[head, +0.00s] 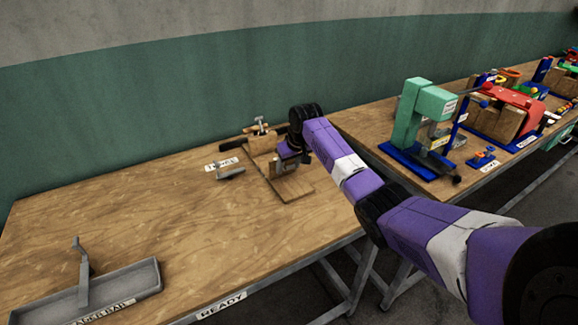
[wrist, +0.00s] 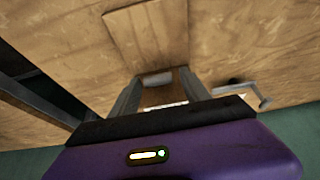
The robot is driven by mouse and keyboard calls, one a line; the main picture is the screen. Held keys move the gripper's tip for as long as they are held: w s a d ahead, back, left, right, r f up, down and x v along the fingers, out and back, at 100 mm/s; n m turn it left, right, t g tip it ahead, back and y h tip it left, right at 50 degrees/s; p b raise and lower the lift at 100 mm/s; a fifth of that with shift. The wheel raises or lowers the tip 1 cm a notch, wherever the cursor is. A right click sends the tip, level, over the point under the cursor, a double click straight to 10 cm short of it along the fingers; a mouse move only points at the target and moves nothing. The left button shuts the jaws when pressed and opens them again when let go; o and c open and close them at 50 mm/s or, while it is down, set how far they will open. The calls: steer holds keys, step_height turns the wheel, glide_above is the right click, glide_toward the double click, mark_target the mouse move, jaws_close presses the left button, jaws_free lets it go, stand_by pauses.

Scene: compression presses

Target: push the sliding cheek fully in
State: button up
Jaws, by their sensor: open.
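A small wooden press stands on the left bench, with a wooden block (head: 262,145) and a metal screw with a cross handle (head: 260,124) on a base board (head: 293,187). The board also shows in the wrist view (wrist: 146,36). My gripper (head: 280,165) is at the press, on its right side. In the wrist view my gripper (wrist: 157,84) has its two grey fingers apart, with a wooden piece (wrist: 166,93) showing between them. I cannot tell if they touch it. My wrist hides part of the press, and I cannot make out the sliding cheek for certain.
A grey metal tool (head: 230,174) and a white label (head: 221,164) lie left of the press. A grey tray (head: 125,285) with an upright lever is at the front left. A green press (head: 420,115) stands on the right bench. The bench's middle is clear.

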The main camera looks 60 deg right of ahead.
steer(key=v, duration=0.7)
steer(key=shift+r+b, duration=0.3)
steer(key=shift+r, duration=0.1)
stand_by(0.3)
